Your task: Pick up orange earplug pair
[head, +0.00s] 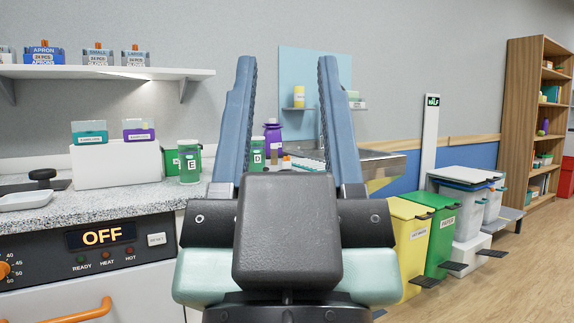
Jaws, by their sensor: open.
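My gripper (287,62) stands large in the middle of the head view, its two blue fingers pointing up and wide apart. It is open, with nothing between the fingertips. I cannot make out an orange earplug pair in this view. A small item with some orange (286,162) shows between the fingers on the far counter, but it is too small to identify. My gripper hides part of the counter and the floor behind it.
A speckled counter (110,203) at left holds a white tray (25,199), a white box (117,166) and green containers (189,165). Above is a wall shelf (100,72). At right stand yellow (408,240) and green bins (440,232) and a bookcase (522,110).

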